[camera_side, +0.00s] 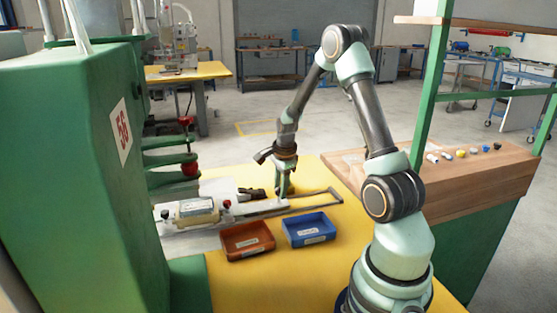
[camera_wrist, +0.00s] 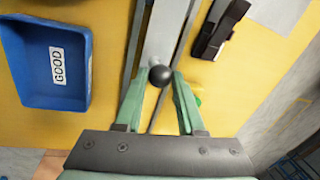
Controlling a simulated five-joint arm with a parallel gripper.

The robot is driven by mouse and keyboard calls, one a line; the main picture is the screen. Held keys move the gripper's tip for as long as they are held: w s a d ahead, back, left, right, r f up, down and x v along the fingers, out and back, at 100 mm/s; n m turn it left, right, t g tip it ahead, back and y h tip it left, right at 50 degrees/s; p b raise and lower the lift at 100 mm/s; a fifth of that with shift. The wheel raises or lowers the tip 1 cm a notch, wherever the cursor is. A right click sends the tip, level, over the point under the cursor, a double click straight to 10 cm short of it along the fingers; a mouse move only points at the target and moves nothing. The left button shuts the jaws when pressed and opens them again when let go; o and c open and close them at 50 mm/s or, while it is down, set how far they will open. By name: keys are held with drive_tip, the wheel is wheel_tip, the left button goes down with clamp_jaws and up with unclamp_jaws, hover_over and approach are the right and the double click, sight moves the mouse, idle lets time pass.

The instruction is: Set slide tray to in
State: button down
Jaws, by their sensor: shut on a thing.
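The slide tray (camera_side: 250,208) is a pale, flat bar on metal rails, running from beside the green machine out over the yellow table. A light-coloured block with a label (camera_side: 197,211) sits at its machine end. In the wrist view the tray's bar (camera_wrist: 168,35) ends in a round black knob (camera_wrist: 160,76). My gripper (camera_side: 283,191) is low over the outer end of the bar. In the wrist view my gripper (camera_wrist: 158,77) has its green fingers on either side of the knob, shut on it. In the side view the knob is hidden by the gripper.
A blue bin (camera_side: 309,229), marked GOOD in the wrist view (camera_wrist: 57,65), and a red-brown bin (camera_side: 247,240) stand in front of the rails. A black clamp-like part (camera_wrist: 220,28) lies beside the rails. The green machine (camera_side: 80,150) blocks the left; empty rails (camera_side: 325,197) extend right.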

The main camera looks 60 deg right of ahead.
drive_tip(key=shift+w+a+f, duration=0.1)
drive_tip(key=shift+w+a, duration=0.5)
drive_tip(key=shift+a, duration=0.2)
drive_tip(key=c, duration=0.5)
unclamp_jaws()
drive_tip(key=shift+d, duration=0.1)
drive_tip(key=shift+r, duration=0.6)
drive_tip(key=r, duration=0.3)
drive_tip(key=s+a+r, duration=0.1)
drive_tip(key=r, duration=0.6)
drive_tip(key=shift+s+a+r, duration=0.2)
drive_tip(key=shift+s+r, duration=0.2)
